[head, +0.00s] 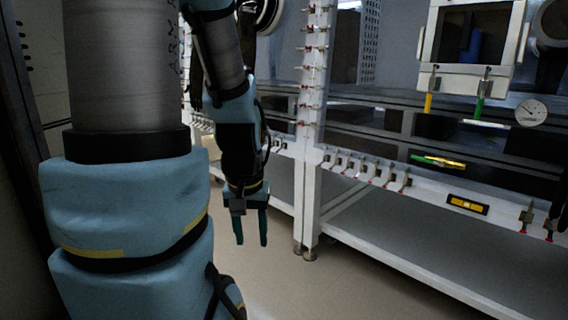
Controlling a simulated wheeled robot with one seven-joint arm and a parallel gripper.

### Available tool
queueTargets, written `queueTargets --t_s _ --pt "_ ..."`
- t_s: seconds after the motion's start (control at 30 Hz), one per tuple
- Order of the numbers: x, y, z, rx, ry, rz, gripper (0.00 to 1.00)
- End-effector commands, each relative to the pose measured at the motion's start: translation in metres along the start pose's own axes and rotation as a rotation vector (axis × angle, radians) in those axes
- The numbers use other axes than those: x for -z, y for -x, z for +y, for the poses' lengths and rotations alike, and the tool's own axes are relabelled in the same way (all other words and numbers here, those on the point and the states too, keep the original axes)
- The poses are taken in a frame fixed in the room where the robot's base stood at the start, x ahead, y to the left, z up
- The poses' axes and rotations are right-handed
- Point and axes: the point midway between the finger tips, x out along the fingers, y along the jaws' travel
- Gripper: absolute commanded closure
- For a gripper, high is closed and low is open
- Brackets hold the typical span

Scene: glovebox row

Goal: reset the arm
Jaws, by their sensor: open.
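My gripper (251,228) hangs pointing down in the head view, left of the middle. Its two dark green fingers are apart, with nothing between them. It is over the open floor, in front of the white frame and clear of it in the picture. My blue and grey arm fills the left side and hides part of what is behind it.
A white upright post (312,120) with red-tipped fittings stands right of my gripper. A white lower rail (385,180) and a grey shelf (440,235) run right. A glovebox window (470,35) and round gauge (531,113) are upper right. Bare floor (300,285) lies below.

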Motion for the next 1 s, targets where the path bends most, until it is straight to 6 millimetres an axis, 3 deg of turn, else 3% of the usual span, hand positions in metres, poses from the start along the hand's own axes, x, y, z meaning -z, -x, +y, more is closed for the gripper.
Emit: queueTargets --t_s 0.03,0.27,0.7,0.83,1.0 --pt "0.004 0.022 0.0 0.0 0.0 -0.001 0.52" --pt "0.012 0.075 0.001 0.0 0.001 0.001 0.52" --pt "0.03 0.209 0.002 0.0 0.001 0.002 0.52" --pt "0.035 0.238 0.002 0.0 0.001 0.002 0.52" --pt "0.037 0.258 0.002 0.0 0.001 0.002 0.52"
